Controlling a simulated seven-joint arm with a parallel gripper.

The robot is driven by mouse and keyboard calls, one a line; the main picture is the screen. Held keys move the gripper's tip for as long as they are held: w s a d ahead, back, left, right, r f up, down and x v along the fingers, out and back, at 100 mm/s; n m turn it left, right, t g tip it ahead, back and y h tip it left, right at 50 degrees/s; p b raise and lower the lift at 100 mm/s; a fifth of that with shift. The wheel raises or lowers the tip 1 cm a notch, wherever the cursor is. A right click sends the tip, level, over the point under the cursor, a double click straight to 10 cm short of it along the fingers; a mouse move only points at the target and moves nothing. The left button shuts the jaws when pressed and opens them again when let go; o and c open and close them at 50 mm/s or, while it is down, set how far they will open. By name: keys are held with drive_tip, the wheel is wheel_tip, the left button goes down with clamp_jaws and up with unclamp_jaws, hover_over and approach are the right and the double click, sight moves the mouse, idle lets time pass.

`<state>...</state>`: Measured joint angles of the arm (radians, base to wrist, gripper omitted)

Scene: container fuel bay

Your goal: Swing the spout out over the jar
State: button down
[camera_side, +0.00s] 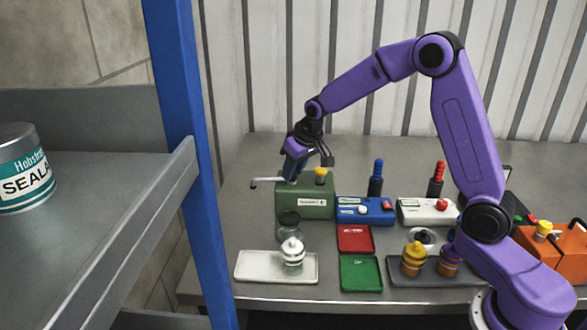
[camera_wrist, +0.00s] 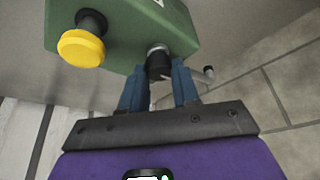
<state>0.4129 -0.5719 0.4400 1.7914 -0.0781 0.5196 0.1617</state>
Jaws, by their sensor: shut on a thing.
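The green dispenser box (camera_side: 305,203) stands on the table with a yellow knob (camera_side: 320,176) on top. Its thin grey spout (camera_side: 266,182) points out to the left, past the box's edge. My gripper (camera_side: 291,172) is at the top left of the box, its blue fingers shut on the dark spout pivot (camera_wrist: 158,66), which shows between them in the wrist view. The spout's end (camera_wrist: 209,73) shows past the right finger there. A clear jar (camera_side: 289,233) with a dark top stands in front of the box, not under the spout's tip.
Blue (camera_side: 366,211) and white (camera_side: 425,212) boxes stand right of the dispenser. The table left of the spout is clear.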

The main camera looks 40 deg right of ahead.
drive_tip(key=n+y, duration=0.1)
drive_tip(key=n, duration=0.3)
drive_tip(key=shift+d+y, duration=0.1)
drive_tip(key=shift+y, duration=0.3)
drive_tip(key=n+g+y, duration=0.1)
drive_tip(key=n, duration=0.3)
drive_tip(key=shift+w+d+n, duration=0.1)
drive_tip(key=shift+n, duration=0.3)
drive_tip(key=n+g+y, duration=0.1)
drive_tip(key=n+g, duration=0.1)
drive_tip(key=n, duration=0.2)
drive_tip(key=shift+w+n, duration=0.1)
drive_tip(key=shift+n, duration=0.2)
drive_tip(key=shift+w+d+n+g, duration=0.1)
drive_tip(key=shift+n+g, duration=0.7)
drive_tip(key=shift+n, duration=1.1)
drive_tip(key=c, duration=0.8)
unclamp_jaws()
drive_tip(key=shift+r, duration=0.1)
